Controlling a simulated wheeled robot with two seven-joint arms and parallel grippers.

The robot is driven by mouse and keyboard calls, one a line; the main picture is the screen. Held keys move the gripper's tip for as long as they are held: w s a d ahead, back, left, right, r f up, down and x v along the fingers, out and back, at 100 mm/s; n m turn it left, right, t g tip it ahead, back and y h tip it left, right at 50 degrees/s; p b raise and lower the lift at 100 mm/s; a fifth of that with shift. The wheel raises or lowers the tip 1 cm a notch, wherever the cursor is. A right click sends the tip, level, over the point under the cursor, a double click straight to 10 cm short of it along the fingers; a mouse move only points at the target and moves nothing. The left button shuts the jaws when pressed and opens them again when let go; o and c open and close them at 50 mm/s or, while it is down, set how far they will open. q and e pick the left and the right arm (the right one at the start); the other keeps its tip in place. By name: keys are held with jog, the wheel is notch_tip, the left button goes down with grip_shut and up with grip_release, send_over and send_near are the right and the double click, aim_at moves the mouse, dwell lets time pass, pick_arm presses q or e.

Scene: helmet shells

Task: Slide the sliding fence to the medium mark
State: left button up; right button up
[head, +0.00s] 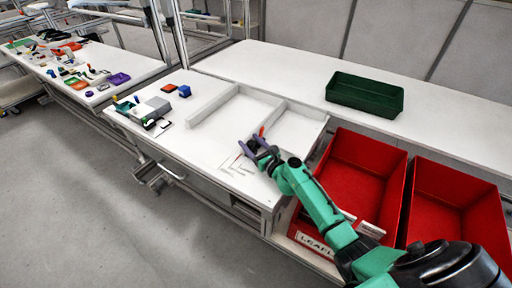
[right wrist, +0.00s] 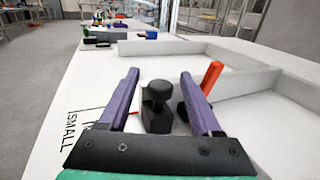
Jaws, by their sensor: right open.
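The sliding fence appears to be the low white bar (head: 273,117) on the table; it also shows in the right wrist view (right wrist: 238,84). An orange upright piece (right wrist: 213,76) stands at its near end. A black knob (right wrist: 157,97) shows beside it, between my fingers in the right wrist view. My right gripper (right wrist: 162,85), with purple fingers, is open over this end; it also shows in the head view (head: 252,146). Whether the fingers touch the knob I cannot tell. The word SMALL (right wrist: 80,130) is printed at the left; no medium mark is readable. My left gripper is not in view.
A white-walled frame (head: 215,105) borders the work area. A grey block with small parts (head: 152,108) lies at the left. Red bins (head: 365,160) stand at the right, and a green bin (head: 365,95) sits on the back table. The tabletop left of the printed lines is clear.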

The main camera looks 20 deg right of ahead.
jog(key=v, duration=1.3)
jog(key=shift+s+d+f+b, duration=0.1)
jog(key=shift+s+b, duration=0.2)
jog(key=shift+s, duration=0.4)
jog(key=shift+d, duration=0.1)
